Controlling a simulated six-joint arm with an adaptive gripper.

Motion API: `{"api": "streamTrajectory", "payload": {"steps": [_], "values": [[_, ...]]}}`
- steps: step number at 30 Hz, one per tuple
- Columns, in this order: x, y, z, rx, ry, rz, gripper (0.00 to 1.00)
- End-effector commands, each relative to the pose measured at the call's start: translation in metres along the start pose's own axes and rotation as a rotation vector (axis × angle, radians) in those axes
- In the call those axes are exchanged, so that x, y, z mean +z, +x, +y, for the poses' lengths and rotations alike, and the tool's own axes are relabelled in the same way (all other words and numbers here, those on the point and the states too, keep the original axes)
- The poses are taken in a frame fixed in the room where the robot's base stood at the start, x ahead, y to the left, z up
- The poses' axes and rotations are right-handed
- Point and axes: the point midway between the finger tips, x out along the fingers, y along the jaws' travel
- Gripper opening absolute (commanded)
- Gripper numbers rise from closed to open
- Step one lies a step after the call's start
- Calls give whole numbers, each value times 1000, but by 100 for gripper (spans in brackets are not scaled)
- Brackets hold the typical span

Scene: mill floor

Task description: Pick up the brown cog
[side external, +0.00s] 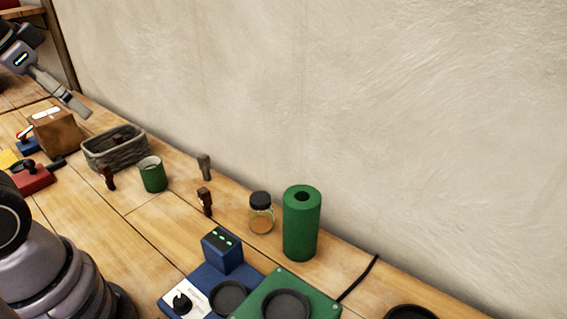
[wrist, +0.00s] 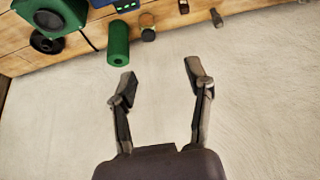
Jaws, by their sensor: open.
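No toothed wheel shows clearly. Small dark brown pieces stand on the wooden bench in the side external view: one (side external: 205,201) right of the green cup, one (side external: 107,177) left of it. I cannot tell which is the brown cog. A brown piece (wrist: 183,7) also shows at the top edge of the wrist view. A grey-brown piece (side external: 204,166) stands nearer the wall, and in the wrist view (wrist: 217,18). My gripper (wrist: 158,74) is open and empty, its fingers pointing toward the wall and bench. In the side external view my gripper (side external: 75,104) is high at upper left, apart from these pieces.
A green cup (side external: 153,176), a grey basket (side external: 97,159) with something brown inside, a cardboard-brown box (side external: 57,136), a jar (side external: 261,214) and a tall green cylinder (side external: 300,228) stand along the bench. Blue and green devices (side external: 222,250) sit in front. The wall (side external: 380,120) closes the back.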

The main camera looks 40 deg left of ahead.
Motion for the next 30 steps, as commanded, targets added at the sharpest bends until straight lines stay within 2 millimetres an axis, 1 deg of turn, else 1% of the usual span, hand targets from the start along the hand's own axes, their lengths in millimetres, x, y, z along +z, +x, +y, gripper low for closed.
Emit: {"api": "streamTrajectory", "payload": {"steps": [3,4,5,14,17,20,23,26,29,30], "values": [[0,0,0,-1,0,0,51],[0,0,0,-1,0,0,52],[0,0,0,-2,1,0,56],[-1,0,-1,-4,4,-4,56],[-6,5,-2,-15,36,-43,56],[-16,18,-5,-45,117,-138,56],[-32,40,-7,-91,248,-275,56],[-48,68,-8,-146,402,-416,56],[-62,99,-6,-202,562,-550,56],[-67,113,-5,-224,629,-602,56]]}}
